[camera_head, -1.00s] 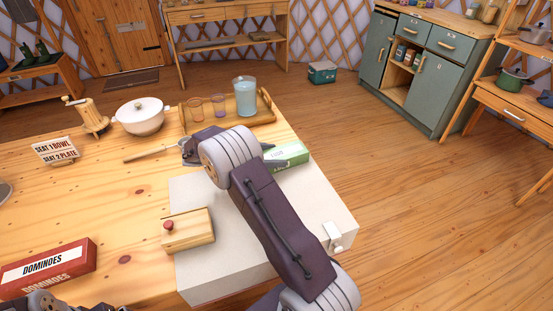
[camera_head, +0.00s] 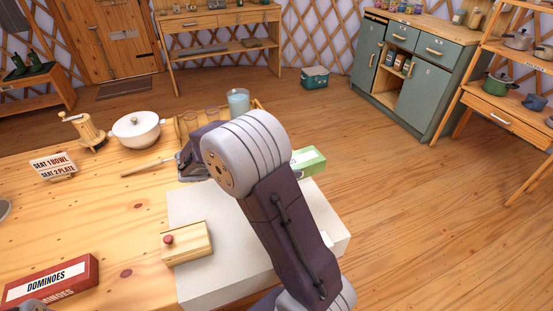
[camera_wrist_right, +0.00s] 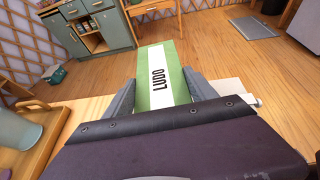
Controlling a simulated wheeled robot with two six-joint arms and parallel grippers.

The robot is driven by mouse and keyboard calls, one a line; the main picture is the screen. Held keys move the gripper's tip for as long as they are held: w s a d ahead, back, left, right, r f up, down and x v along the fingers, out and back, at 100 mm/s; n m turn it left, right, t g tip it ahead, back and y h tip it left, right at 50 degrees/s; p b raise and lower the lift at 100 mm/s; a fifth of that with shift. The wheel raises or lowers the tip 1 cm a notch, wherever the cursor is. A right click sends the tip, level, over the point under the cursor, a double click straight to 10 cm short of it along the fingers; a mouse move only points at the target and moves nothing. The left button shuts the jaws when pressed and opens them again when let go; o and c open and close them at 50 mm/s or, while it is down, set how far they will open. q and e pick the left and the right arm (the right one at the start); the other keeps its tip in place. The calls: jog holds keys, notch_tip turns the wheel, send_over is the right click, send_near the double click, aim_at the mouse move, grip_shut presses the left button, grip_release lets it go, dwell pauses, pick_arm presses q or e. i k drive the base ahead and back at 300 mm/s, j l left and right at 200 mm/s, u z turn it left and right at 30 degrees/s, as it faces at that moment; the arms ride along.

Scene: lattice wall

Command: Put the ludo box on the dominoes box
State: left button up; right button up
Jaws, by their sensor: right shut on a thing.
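The ludo box is green with a white label reading LUDO; it shows in the right wrist view (camera_wrist_right: 172,62), and its end shows in the head view (camera_head: 310,161). My right gripper (camera_wrist_right: 160,92) is shut on it, one grey finger on each side. In the head view my right arm hides the fingers and most of the box. The red dominoes box (camera_head: 62,287) lies on the table at the lower left, well away from the ludo box. Only a bit of what seems my left arm shows at the bottom left edge; its gripper is out of view.
A white raised block (camera_head: 190,210) bears a small wooden box with a red knob (camera_head: 187,243). A sign (camera_head: 54,166), a grinder (camera_head: 84,130), a white pot (camera_head: 136,131) and a tray with a jug (camera_head: 238,102) stand farther back. Bare table lies around the middle left.

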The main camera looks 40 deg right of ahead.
aim_at(47, 281)
jog(key=k+u, duration=0.15)
jog(key=u, duration=0.25)
jog(key=k+j+u, duration=0.1)
jog(key=u, duration=0.25)
jog(key=k+j+u, duration=0.1)
jog(key=u, duration=0.3)
jog(key=j, duration=0.1)
